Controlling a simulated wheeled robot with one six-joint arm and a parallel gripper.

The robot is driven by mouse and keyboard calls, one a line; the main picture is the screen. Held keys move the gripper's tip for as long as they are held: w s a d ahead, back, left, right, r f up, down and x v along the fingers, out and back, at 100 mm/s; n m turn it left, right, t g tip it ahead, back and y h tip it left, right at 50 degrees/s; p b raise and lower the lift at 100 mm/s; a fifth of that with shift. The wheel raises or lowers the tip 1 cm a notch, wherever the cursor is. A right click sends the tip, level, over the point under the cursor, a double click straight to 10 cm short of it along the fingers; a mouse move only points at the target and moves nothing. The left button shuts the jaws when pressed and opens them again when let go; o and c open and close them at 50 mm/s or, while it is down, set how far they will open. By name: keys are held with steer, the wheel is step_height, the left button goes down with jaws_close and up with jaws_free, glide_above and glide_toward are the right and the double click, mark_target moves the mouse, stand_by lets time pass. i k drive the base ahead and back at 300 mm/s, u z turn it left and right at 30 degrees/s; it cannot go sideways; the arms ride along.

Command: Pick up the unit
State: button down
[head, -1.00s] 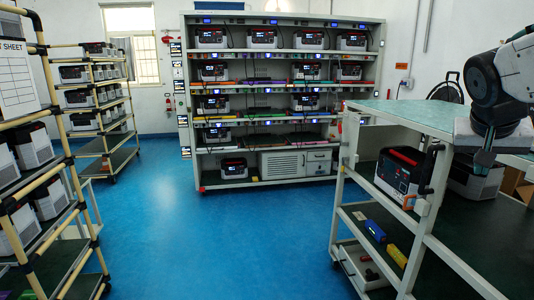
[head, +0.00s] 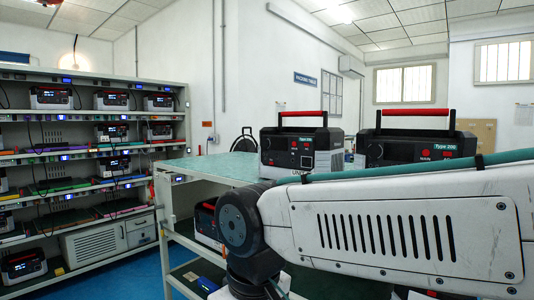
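Two black-and-grey units with red top handles stand upright on the green-topped bench (head: 212,168). The nearer-left unit (head: 301,156) has a dark front panel and a small label. The right unit (head: 408,146) has a label that seems to read "Type 200", and its lower part is hidden behind my arm. Another unit (head: 207,222) sits on the shelf under the bench top, partly hidden. Several similar units stand in the rack, such as one on its top shelf (head: 52,98). My arm crosses the lower right, in front of the bench. My gripper is out of the frame.
The large rack (head: 168,91) with cables and coloured trays stands at the left. Blue floor (head: 130,279) is open between rack and bench. A blue item (head: 207,283) lies low on the bench's shelf. A black cable reel (head: 243,142) stands by the back wall.

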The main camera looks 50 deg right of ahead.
mark_target(394, 147)
steer(key=z, duration=1.95)
